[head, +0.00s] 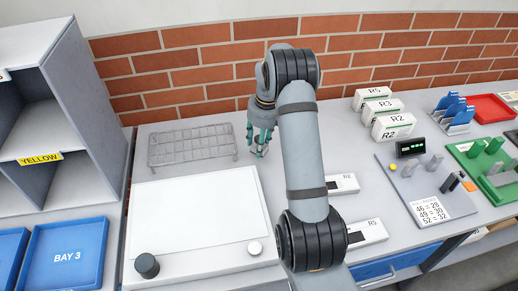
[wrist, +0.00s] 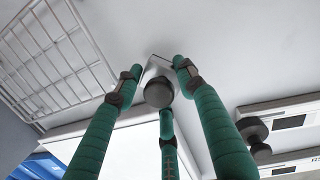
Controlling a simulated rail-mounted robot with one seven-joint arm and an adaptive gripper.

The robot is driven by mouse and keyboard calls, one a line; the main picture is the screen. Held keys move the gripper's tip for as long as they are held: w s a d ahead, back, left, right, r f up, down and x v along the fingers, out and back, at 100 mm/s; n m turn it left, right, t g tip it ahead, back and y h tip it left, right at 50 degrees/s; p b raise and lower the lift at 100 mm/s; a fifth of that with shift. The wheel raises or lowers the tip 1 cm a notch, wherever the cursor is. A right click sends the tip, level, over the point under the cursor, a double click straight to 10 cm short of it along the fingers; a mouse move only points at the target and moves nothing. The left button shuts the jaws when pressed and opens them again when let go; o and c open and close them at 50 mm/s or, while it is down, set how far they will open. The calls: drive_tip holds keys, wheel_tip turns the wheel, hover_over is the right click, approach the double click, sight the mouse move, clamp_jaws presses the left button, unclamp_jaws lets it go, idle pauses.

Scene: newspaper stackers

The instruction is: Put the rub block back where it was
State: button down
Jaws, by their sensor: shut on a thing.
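My gripper (head: 261,141) is over the back of the bench, just right of the wire rack, pointing down. In the wrist view its green fingers (wrist: 159,82) close around the rub block, a small piece with a dark round knob (wrist: 158,92) and a pale, angular base. The fingers hide part of the block. In the head view the block is mostly hidden by the fingers. I cannot tell whether its base touches the bench.
The wire rack (head: 192,144) lies left of my gripper. Labelled scales (head: 365,232) are right, under my arm. A brick wall (head: 200,65) stands behind. Bare bench surrounds the gripper.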

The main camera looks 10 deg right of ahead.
wheel_tip(320, 180, down, 3)
drive_tip(key=shift+f+p, duration=0.1)
drive_tip(key=shift+p, duration=0.4)
drive_tip(key=shift+f, duration=0.1)
drive_tip(key=shift+f, duration=0.1)
drive_tip(key=shift+f+b, duration=0.15)
drive_tip(key=shift+b, duration=0.15)
drive_tip(key=c, duration=1.2)
unclamp_jaws()
drive_tip(key=shift+s, duration=0.1)
drive_tip(key=shift+o, duration=0.6)
drive_tip(key=shift+r, duration=0.55)
drive_tip(key=r, duration=0.7)
drive_tip(key=s+d+r+b, duration=0.1)
drive_tip(key=r, duration=0.3)
drive_tip(key=shift+s+d+r, duration=0.1)
drive_tip(key=shift+r, duration=0.05)
